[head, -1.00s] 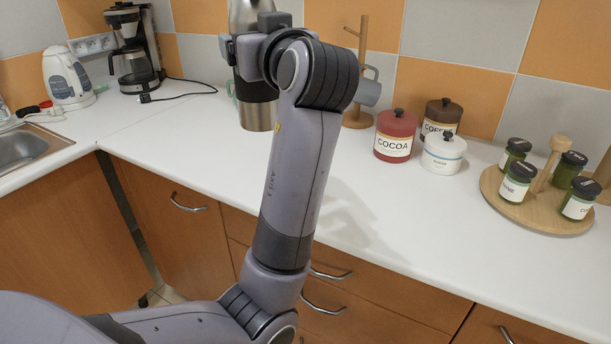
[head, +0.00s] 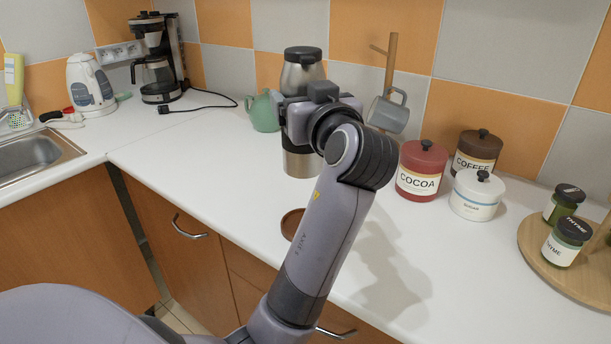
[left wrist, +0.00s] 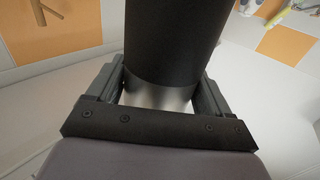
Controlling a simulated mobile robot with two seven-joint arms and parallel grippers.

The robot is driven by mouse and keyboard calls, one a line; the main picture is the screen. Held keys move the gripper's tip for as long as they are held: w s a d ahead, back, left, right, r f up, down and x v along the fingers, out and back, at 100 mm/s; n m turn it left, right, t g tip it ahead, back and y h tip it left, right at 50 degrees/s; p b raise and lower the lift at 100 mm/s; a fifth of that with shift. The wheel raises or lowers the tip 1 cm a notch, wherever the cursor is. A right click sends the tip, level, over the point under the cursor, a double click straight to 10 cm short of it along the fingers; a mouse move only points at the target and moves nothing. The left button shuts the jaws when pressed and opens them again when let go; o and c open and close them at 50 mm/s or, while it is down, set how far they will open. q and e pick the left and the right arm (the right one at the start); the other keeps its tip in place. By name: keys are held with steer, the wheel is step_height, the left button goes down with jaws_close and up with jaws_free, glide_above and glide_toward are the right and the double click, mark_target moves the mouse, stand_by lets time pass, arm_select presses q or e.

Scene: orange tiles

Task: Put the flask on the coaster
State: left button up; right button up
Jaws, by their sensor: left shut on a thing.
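The flask (head: 303,72), tall with a dark lid, a steel body and a dark band, is upright in the head view. The coaster (head: 291,222), a small round brown disc, lies on the counter in front of the flask, nearer to me. My left forearm hides its right part. My right gripper is not in view.
Behind the flask are a green teapot (head: 263,111) and, to the right, a mug tree with a grey mug (head: 388,112). The cocoa jar (head: 421,172), sugar jar (head: 476,196) and a spice rack (head: 560,262) stand farther right.

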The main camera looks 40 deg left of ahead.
mark_target(305, 172)
arm_select(q)
step_height(305, 172, down, 13)
stand_by(0.4)
steer(key=shift+f, duration=0.15)
steer(key=o, duration=1.2)
